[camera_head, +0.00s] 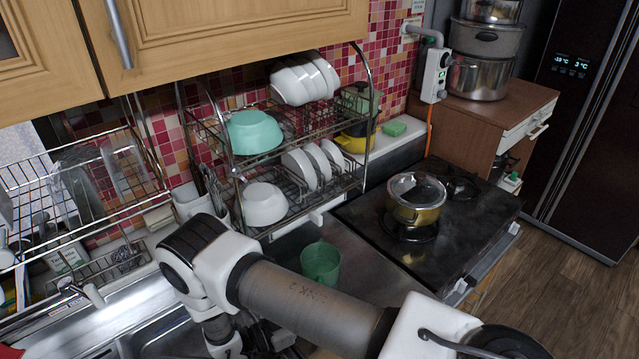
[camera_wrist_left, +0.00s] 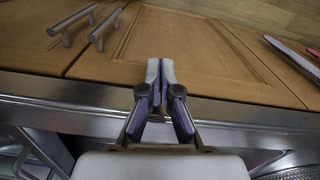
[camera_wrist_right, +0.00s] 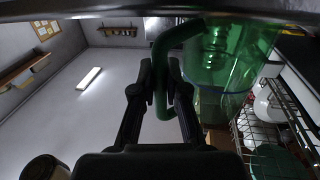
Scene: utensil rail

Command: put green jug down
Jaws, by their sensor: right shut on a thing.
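The green jug (camera_head: 320,263) is a translucent cup-shaped vessel near the metal counter, in front of the dish rack and left of the stove. Its lower part is hidden by my right arm in the head view, so I cannot tell whether its base touches the counter. In the right wrist view the jug (camera_wrist_right: 232,55) is large at the upper right, and my right gripper (camera_wrist_right: 160,85) is shut on its green handle. The right gripper is hidden behind the arm in the head view. My left gripper (camera_wrist_left: 160,68) is shut and empty, in front of wooden cabinet doors.
A two-tier dish rack (camera_head: 300,195) with bowls and plates stands behind the jug. The black stove (camera_head: 460,225) with a lidded pot (camera_head: 415,198) is to the right. The sink (camera_head: 150,335) is at lower left. Bare metal counter (camera_head: 370,255) lies between jug and stove.

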